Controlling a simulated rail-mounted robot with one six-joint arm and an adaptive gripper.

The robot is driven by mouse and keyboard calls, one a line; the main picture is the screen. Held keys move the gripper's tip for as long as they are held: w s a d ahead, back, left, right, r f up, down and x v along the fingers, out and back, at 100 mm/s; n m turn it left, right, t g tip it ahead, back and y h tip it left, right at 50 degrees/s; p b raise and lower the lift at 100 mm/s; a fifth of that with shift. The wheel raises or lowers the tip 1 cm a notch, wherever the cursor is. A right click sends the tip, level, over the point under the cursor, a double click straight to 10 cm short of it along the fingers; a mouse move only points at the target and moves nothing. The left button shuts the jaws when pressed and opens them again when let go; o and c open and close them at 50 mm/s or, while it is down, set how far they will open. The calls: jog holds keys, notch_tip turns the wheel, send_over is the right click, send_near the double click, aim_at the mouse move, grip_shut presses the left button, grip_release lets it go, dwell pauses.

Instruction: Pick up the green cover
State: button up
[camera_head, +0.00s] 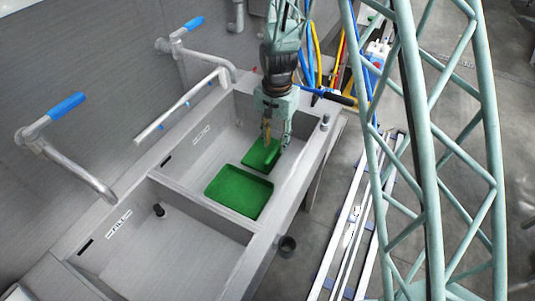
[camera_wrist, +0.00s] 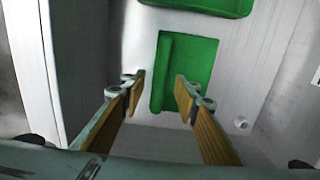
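Two green pieces lie in the far sink basin. The smaller one, which I take for the green cover (camera_head: 260,155), is under my gripper (camera_head: 276,138). In the wrist view the cover (camera_wrist: 195,62) is a rectangle with a raised edge along its left side. The larger green tray (camera_head: 238,192) lies nearer the middle divider; part of a green piece (camera_wrist: 215,5) also shows at the top of the wrist view. My gripper (camera_wrist: 160,88) is open, its fingertips on either side of the raised edge. I cannot tell whether they touch it.
The basin walls and sink rim (camera_head: 296,185) stand close around my gripper. The near basin (camera_head: 175,255) looks empty apart from a dark plug. Taps with blue handles (camera_head: 66,106) reach over the left side. Hoses (camera_head: 318,55) hang behind.

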aim_at(275, 150)
jog(key=shift+f, duration=0.1)
jog(key=shift+w+f+b, duration=0.1)
jog(key=shift+f+b, duration=0.5)
jog(key=shift+f, duration=1.9)
jog(key=shift+c, duration=0.5)
grip_shut()
jog(key=shift+r, duration=0.2)
jog(key=shift+r+p, duration=0.9)
jog(key=shift+r, duration=3.95)
